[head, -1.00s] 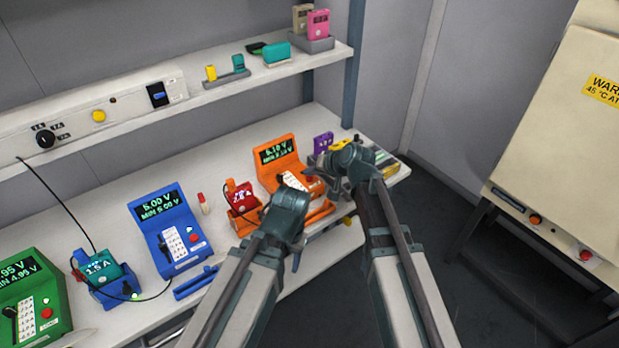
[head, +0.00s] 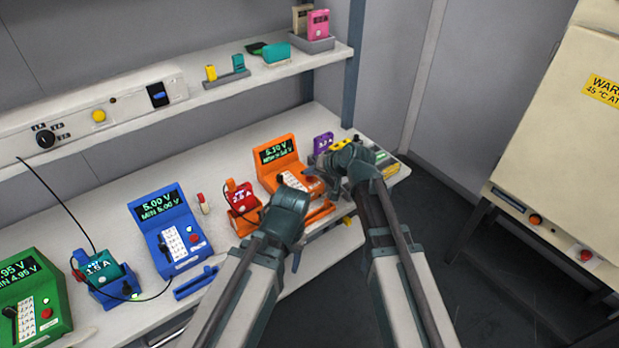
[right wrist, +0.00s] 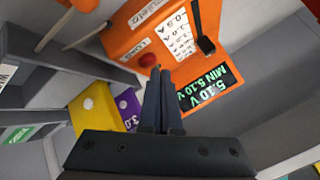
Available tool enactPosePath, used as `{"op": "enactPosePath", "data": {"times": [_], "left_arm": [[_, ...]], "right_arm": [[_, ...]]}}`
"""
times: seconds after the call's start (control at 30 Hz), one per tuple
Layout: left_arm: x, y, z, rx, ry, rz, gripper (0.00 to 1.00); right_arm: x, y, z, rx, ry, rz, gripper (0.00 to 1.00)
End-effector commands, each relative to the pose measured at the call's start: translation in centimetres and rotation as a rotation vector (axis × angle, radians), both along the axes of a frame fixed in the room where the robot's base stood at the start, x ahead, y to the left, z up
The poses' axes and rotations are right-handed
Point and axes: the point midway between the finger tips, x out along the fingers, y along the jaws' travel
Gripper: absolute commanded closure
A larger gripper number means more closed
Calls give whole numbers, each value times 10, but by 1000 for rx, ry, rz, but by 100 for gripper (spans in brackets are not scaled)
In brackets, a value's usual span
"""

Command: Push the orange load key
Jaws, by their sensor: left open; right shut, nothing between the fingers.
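The orange tester (head: 278,155) stands toward the right end of the bench, its display reading 5.10 V, MIN 5.10 V. In the right wrist view its orange panel (right wrist: 183,70) shows a white scale, a dark lever (right wrist: 206,46) and a round red key (right wrist: 148,60) beside a white label. My right gripper (head: 340,163) is beside the tester's right side; in its wrist view the fingers (right wrist: 158,73) are shut and empty, tips close to the red key. I cannot tell whether they touch it. My left gripper (head: 283,206) is open, in front of the orange tester.
A red cell in an orange holder (head: 241,198) sits left of the tester. A purple cell (head: 323,142) and a yellow one (right wrist: 92,108) are near my right gripper. Blue (head: 165,230) and green (head: 33,297) testers stand further left. A shelf (head: 215,92) runs above.

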Motion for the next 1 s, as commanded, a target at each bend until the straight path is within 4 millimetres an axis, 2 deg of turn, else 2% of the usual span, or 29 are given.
{"op": "enactPosePath", "data": {"times": [0.5, 1.0], "left_arm": [[0, 0, -10, 0, 0, 0, 48], [0, 0, -10, 0, 0, 0, 48]], "right_arm": [[0, 0, -10, 0, 0, 0, 100], [0, 0, -10, 0, 0, 0, 100]]}}
